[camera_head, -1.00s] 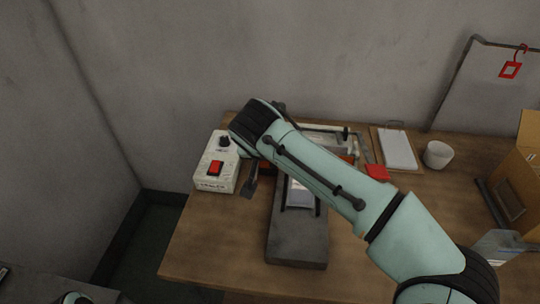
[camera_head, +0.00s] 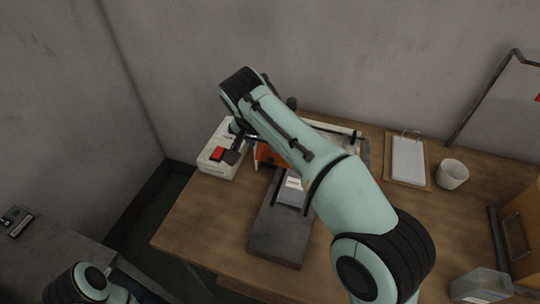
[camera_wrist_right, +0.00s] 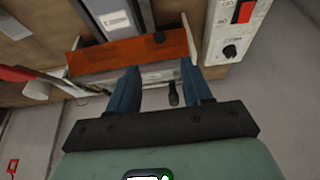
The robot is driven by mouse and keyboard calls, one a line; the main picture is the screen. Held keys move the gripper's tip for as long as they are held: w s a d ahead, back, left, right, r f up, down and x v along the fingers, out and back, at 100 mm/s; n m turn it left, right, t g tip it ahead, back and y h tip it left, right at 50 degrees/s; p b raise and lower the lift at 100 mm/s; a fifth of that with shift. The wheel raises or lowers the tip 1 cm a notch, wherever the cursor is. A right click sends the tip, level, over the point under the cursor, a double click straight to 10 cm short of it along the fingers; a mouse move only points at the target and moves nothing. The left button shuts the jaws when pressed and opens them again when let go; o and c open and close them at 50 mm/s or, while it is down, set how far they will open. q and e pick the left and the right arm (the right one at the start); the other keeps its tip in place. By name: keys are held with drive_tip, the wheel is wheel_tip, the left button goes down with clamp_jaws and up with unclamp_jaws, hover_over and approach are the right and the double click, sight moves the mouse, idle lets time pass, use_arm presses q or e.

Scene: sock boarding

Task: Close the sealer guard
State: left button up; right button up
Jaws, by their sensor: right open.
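The sealer guard is an orange see-through panel (camera_wrist_right: 130,50) across the sealer in the right wrist view. In the head view a piece of the guard (camera_head: 270,154) shows below my right arm. I cannot tell its tilt. The sealer's grey bed (camera_head: 275,240) runs toward the front with a pale packet (camera_head: 291,190) on it. My right gripper (camera_wrist_right: 160,88) is open, its two blue fingers pointing toward the guard's edge with nothing visibly held. In the head view the gripper is near the control box, partly hidden. My left gripper is out of view.
A white control box (camera_head: 229,163) with a red switch and black knob stands left of the sealer. A clipboard (camera_head: 408,163), a white cup (camera_head: 452,174) and a cardboard box (camera_head: 520,225) are to the right.

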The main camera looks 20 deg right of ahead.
sight(270, 160)
drive_tip(key=b+x, duration=0.1)
drive_tip(key=x, duration=1.1)
drive_tip(key=shift+a, duration=0.1)
clamp_jaws()
